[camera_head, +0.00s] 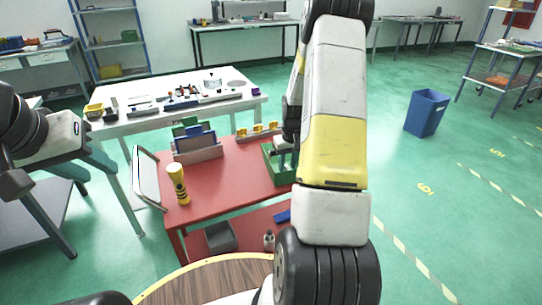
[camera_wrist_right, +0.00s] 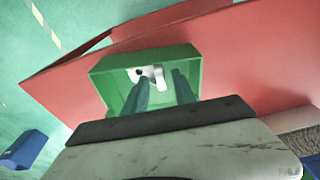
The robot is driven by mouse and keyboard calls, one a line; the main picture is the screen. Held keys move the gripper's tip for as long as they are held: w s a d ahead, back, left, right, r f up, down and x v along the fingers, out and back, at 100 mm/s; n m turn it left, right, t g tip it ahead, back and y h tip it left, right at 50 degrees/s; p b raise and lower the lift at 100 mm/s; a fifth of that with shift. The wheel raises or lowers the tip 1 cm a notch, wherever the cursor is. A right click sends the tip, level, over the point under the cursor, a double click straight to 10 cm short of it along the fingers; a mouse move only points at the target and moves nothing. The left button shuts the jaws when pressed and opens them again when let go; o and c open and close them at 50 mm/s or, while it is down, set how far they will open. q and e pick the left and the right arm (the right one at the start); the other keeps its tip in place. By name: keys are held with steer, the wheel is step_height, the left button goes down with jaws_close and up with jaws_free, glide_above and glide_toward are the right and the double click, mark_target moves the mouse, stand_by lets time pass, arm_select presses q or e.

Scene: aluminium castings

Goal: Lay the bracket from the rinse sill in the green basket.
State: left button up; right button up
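The green basket (camera_head: 268,165) stands on the right part of the red table, partly hidden behind my right arm. In the right wrist view the basket (camera_wrist_right: 103,88) shows from above. A pale, whitish piece, apparently the bracket (camera_wrist_right: 158,78), lies inside it at the far wall. My right gripper (camera_wrist_right: 158,82) points into the basket, its two teal fingers spread apart. The bracket shows between and beyond the fingertips, with no visible grip on it. My left gripper (camera_head: 98,162) is at the left, away from the basket; its finger opening is unclear. I cannot make out the rinse sill.
On the red table (camera_head: 225,190) are a yellow-black bottle (camera_head: 178,184), a rack with upright plates (camera_head: 197,150) and a holder with yellow parts (camera_head: 258,132). A white table (camera_head: 150,120) stands behind. A blue bin (camera_head: 427,112) is on the floor at right.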

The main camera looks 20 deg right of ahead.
mark_target(289, 169)
step_height(289, 169, up, 10)
steer(key=s, duration=0.2)
steer(key=s+a+r+t, duration=0.1)
steer(key=s+a+r, duration=0.35)
steer(key=r, duration=0.25)
steer(key=s+a+r+t, duration=0.1)
steer(key=s+a+r, duration=0.2)
steer(key=a+r, duration=0.3)
steer(key=s+a+r+t+y, duration=0.1)
steer(key=s+a+r, duration=0.2)
steer(key=s, duration=0.5)
steer(key=s+a+r+t+y, duration=0.1)
steer(key=s+a+r, duration=0.3)
steer(key=s, duration=0.4)
steer(key=shift+a+r+n, duration=0.2)
steer(key=shift+a+n, duration=0.1)
steer(key=shift+a, duration=0.55)
steer(key=shift+d, duration=0.1)
